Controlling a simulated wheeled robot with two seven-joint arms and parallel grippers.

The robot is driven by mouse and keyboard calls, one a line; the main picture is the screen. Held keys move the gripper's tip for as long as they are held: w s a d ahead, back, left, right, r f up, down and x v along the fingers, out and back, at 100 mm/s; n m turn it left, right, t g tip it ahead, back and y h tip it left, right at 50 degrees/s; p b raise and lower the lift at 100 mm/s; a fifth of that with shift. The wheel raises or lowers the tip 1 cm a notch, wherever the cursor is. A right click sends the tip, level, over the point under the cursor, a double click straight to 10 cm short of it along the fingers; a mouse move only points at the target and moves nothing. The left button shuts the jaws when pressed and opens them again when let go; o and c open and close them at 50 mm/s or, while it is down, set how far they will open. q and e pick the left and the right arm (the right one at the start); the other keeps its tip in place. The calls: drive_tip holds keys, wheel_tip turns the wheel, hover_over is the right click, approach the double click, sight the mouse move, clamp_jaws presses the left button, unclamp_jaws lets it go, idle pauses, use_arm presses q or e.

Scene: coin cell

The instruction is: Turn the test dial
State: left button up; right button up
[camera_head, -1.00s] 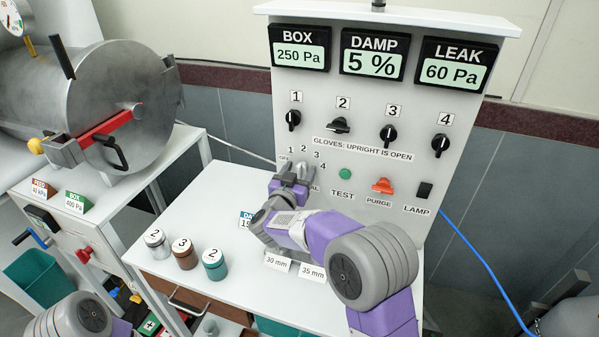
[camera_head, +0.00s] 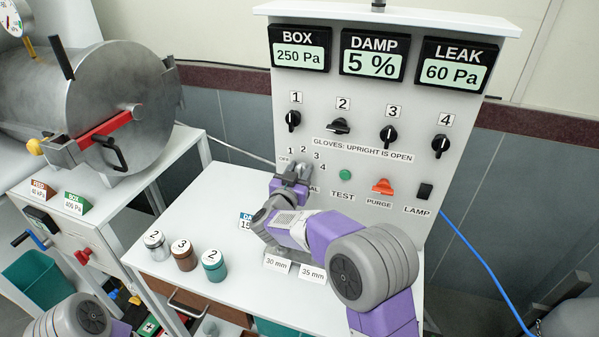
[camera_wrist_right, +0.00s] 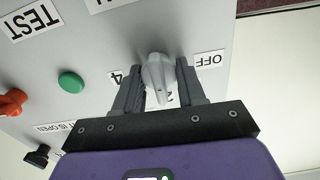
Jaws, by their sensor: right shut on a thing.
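The test dial (camera_wrist_right: 157,78) is a light grey knob on the upright panel, seen in the right wrist view. Its narrow end points down in that view, towards a partly hidden number label. My right gripper (camera_wrist_right: 155,88) is shut on the dial, with one dark finger on each side. In the head view my right gripper (camera_head: 296,173) is at the panel's lower left and mostly hides the dial. The OFF label and the numbers 1 to 4 (camera_head: 303,149) show around it. Only part of my left arm shows at the bottom left; its gripper is out of view.
The green TEST button (camera_head: 345,174), orange PURGE switch (camera_head: 382,186) and black LAMP switch (camera_head: 424,191) are right of the dial. Black knobs (camera_head: 389,135) sit above. Several lidded jars (camera_head: 184,255) stand on the white table (camera_head: 200,215). A metal chamber (camera_head: 120,100) is at left.

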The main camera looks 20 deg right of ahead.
drive_tip(key=m+b, duration=0.2)
drive_tip(key=m, duration=0.1)
drive_tip(key=shift+f, duration=0.1)
drive_tip(key=shift+s+d+m+b, duration=0.1)
drive_tip(key=shift+m+b, duration=1)
drive_tip(key=shift+m, duration=1.1)
drive_tip(key=o, duration=1)
drive_tip(key=p+v, duration=0.1)
drive_tip(key=v, duration=0.6)
drive_tip(key=shift+s, duration=0.25)
